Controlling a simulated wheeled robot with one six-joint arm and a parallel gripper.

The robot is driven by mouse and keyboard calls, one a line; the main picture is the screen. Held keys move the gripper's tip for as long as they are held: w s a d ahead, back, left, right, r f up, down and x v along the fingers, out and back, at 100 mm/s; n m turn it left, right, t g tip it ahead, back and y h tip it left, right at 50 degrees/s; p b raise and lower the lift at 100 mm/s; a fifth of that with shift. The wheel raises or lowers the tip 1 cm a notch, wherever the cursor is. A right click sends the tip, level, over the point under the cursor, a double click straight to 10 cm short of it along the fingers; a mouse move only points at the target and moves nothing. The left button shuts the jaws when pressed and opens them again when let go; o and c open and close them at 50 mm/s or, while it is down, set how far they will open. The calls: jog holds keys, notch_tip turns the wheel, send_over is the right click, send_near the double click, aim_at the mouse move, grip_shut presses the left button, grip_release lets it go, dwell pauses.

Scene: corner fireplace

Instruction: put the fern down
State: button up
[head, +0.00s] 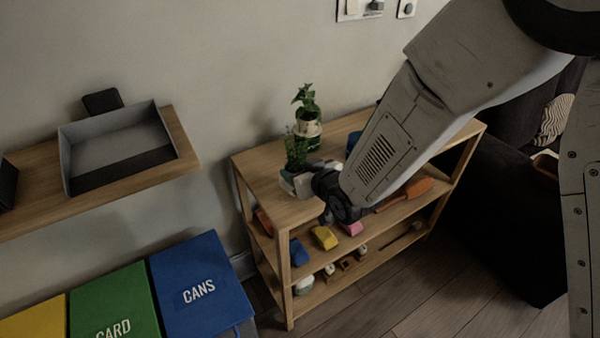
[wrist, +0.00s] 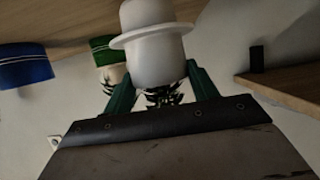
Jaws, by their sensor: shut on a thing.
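The fern (head: 296,152) has fine dark green leaves and a plain white pot. In the head view it is at the left end of the shelf unit's top (head: 275,203); its pot is partly hidden by my gripper (head: 304,183). In the wrist view, which is upside down, the white pot (wrist: 157,55) is between the two green fingers of my gripper (wrist: 160,78), and leaves show below it. My gripper is shut on the pot. The pot is upright over the wooden top; I cannot tell whether its base touches.
A leafy plant (head: 307,108) in a green-banded pot (head: 307,133) stands close behind the fern. A blue pot (wrist: 25,66) is further along. Lower shelves hold coloured items. A wall shelf with a grey tray (head: 115,150) and bins (head: 200,285) are left.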

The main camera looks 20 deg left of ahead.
jog(key=shift+f, duration=0.8)
jog(key=shift+f, duration=0.1)
jog(key=o, duration=1.1)
jog(key=shift+f, duration=0.1)
jog(key=v, duration=1.2)
jog(key=shift+s, duration=0.1)
